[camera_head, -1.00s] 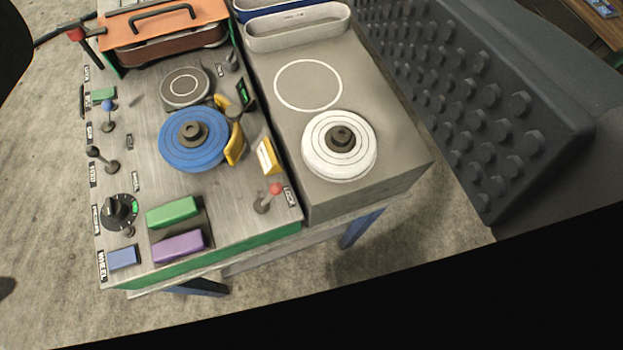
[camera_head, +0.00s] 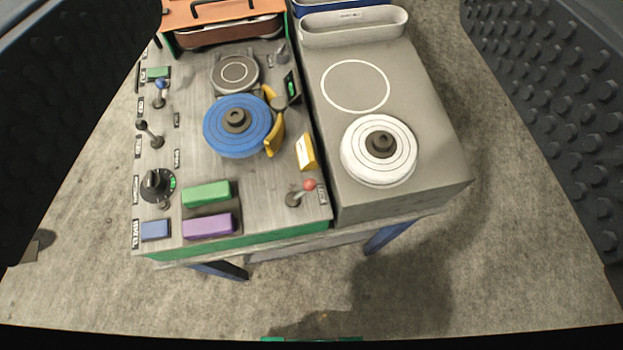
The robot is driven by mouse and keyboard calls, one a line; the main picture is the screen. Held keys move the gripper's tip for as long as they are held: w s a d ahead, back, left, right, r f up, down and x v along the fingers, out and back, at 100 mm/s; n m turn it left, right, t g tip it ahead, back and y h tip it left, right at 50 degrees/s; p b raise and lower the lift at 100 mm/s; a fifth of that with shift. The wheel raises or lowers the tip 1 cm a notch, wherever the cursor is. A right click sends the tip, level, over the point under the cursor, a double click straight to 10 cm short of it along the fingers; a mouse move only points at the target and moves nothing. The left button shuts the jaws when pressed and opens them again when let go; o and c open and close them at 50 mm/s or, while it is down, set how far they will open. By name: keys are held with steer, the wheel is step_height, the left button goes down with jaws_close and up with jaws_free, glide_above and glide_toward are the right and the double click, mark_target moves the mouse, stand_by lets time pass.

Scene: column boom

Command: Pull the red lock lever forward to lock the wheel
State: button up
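The red lock lever (camera_head: 310,185) is a short grey stick with a red ball, at the near right corner of the metal panel. It leans up and to the right from its base, beside a small dark label. A blue wheel (camera_head: 224,141) with a dark hub sits on the panel, up and left of the lever, with yellow pieces at its right side. My gripper (camera_head: 312,140) is open and empty. Its dark studded fingers frame the left and right edges of the view, wide apart, with the panel beyond them. Neither finger touches the lever.
A white wheel (camera_head: 352,165) lies on the grey block (camera_head: 440,175) to the right. Green (camera_head: 206,194) and purple (camera_head: 209,226) blocks, a black knob (camera_head: 154,182) and other levers occupy the panel's left side. An orange-topped unit (camera_head: 225,12) stands behind. The floor in front is clear.

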steer(key=shift+w, duration=0.1)
steer(key=c, duration=0.5)
steer(key=shift+w+f, duration=0.25)
steer(key=shift+w, duration=0.05)
steer(key=c, duration=0.5)
steer(key=w+f+m+g, duration=0.1)
steer(key=w+f, duration=0.1)
steer(key=w+f+m+g+p, duration=0.1)
steer(key=w+f, duration=0.2)
steer(key=w+f+m+g+p, duration=0.1)
steer(key=w+f, duration=0.1)
steer(key=f, duration=0.1)
steer(key=shift+w+d+m+g+h, duration=0.3)
steer(key=shift+w+d+g, duration=0.05)
steer(key=shift+d+g, duration=0.05)
jaws_close()
steer(key=w+f+m+g+p, duration=0.2)
steer(key=f+m+g, duration=0.3)
steer(key=f, duration=0.9)
steer(key=w+d+f+m+g+p, duration=0.1)
steer(key=w+f+m+g+p, duration=0.2)
steer(key=f, duration=1)
steer(key=shift+w+f+m+g, duration=0.4)
steer(key=shift+w+m+g, duration=0.6)
steer(key=shift+w+g, duration=0.35)
steer(key=shift+d, duration=0.1)
